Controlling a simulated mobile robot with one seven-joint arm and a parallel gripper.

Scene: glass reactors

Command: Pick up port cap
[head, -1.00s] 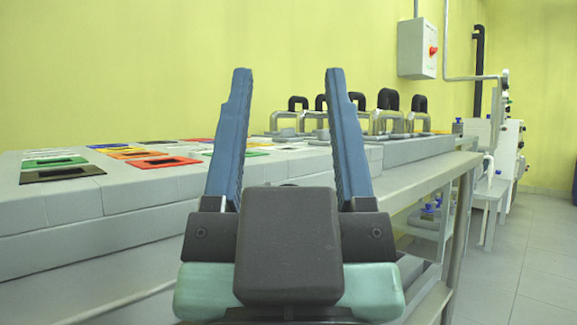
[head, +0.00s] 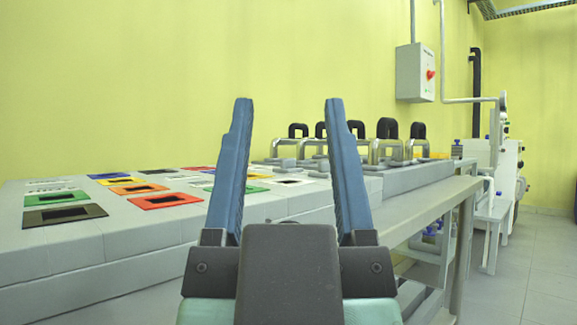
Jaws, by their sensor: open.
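No part can be named as the port cap with certainty. Small blue-topped parts (head: 432,230) show on a low shelf to the right of my gripper, too small to make out. Several black-looped handles (head: 387,129) on metal brackets stand on the grey bench (head: 80,245) behind and to the right of my gripper, well apart from it. My gripper hides part of the bench.
A metal side table (head: 425,208) runs along the right. A control box (head: 415,72) hangs on the wall. The floor (head: 535,285) at right is clear.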

